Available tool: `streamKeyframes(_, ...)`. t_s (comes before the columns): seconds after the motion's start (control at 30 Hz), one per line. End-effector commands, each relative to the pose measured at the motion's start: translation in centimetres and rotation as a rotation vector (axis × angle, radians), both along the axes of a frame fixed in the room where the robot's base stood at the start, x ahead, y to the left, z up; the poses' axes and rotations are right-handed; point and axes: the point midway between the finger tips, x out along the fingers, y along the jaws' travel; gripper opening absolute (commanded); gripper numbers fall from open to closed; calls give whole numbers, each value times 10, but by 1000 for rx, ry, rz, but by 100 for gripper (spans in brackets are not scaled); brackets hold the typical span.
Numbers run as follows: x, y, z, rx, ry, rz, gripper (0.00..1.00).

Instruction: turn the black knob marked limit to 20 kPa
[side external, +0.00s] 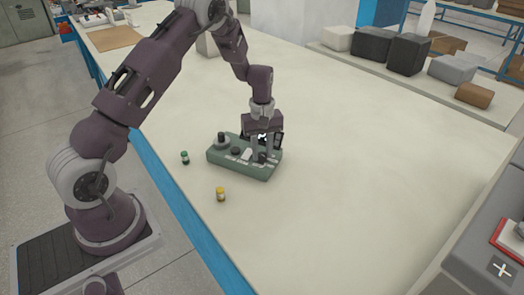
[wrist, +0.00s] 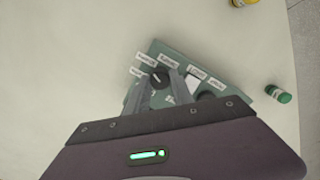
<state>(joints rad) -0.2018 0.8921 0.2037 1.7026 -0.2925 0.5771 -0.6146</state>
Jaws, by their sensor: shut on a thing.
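A green control box (side external: 228,160) lies flat on the pale table and carries black knobs and small white labels. It also shows in the wrist view (wrist: 152,48), partly hidden behind my fingers. My gripper (side external: 262,154) points down over the box's right part in the side view. In the wrist view my fingertips (wrist: 160,84) are shut on a black knob (wrist: 159,76), which has a pale pointer line. The label lettering is too blurred to read for sure, so I cannot confirm the knob's name or its setting.
A second dark knob (side external: 235,150) and a taller knob on a grey disc (side external: 221,138) stand on the box's left part. The table right of the box is clear.

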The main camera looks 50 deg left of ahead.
Motion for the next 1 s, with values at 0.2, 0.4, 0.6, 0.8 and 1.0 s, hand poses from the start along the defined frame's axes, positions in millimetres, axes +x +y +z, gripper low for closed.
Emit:
streamKeyframes(0.2, 1, 0, 1, 0, -3, -203, 0)
streamKeyframes(0.4, 1, 0, 1, 0, -2, -393, 0)
streamKeyframes(0.6, 1, 0, 1, 0, -4, -582, 0)
streamKeyframes(0.8, 1, 0, 1, 0, -4, -764, 0)
streamKeyframes(1.0, 1, 0, 1, 1, -3, -917, 0)
